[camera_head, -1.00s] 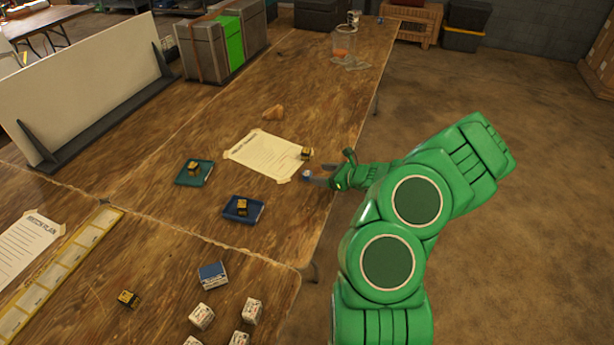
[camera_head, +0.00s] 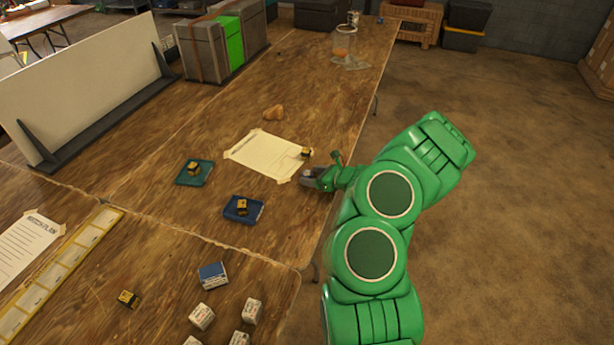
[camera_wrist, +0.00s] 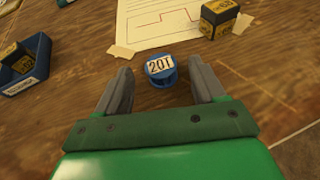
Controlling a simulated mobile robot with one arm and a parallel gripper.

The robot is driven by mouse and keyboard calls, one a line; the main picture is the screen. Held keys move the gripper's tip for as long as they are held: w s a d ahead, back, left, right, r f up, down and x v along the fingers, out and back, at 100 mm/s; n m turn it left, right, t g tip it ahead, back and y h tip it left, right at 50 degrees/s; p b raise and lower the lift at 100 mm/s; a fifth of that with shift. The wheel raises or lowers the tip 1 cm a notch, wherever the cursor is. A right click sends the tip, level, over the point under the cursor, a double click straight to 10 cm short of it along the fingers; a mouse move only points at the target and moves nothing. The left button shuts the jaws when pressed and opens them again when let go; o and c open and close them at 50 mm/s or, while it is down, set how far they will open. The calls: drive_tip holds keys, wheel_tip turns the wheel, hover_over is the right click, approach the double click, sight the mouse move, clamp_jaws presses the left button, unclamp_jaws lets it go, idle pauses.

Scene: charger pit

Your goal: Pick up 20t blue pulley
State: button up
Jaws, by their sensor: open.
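The blue 20T pulley (camera_wrist: 161,74) stands on the wooden table near the taped paper, with a white label reading "20T" facing up. My gripper (camera_wrist: 164,78) is open in the wrist view, its two grey fingers to either side of the pulley, which sits between the fingertips. I cannot tell whether either finger touches it. In the head view my gripper (camera_head: 306,178) is low over the table's right edge, and the pulley is hidden there.
A black-and-yellow box (camera_wrist: 219,17) stands beyond the pulley at the corner of the paper (camera_wrist: 150,22). A blue tray (camera_head: 231,213) and a teal tray (camera_head: 184,180) each hold a small box to the left. Several white boxes lie on the near table.

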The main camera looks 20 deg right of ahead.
sight(311, 175)
drive_tip(key=shift+w+a+f, duration=0.2)
drive_tip(key=shift+w+a, duration=0.05)
drive_tip(key=shift+w, duration=0.3)
drive_tip(key=c, duration=1.1)
drive_tip(key=shift+r, duration=0.15)
drive_tip(key=shift+c, duration=0.2)
drive_tip(key=shift+r, duration=0.55)
wheel_tip(311, 175, up, 2)
drive_tip(key=shift+s+r, duration=0.1)
drive_tip(key=shift+r, duration=0.05)
drive_tip(key=s+a+r, duration=0.4)
drive_tip(key=s+r, duration=0.5)
drive_tip(key=s, duration=0.4)
drive_tip(key=shift+r, duration=0.15)
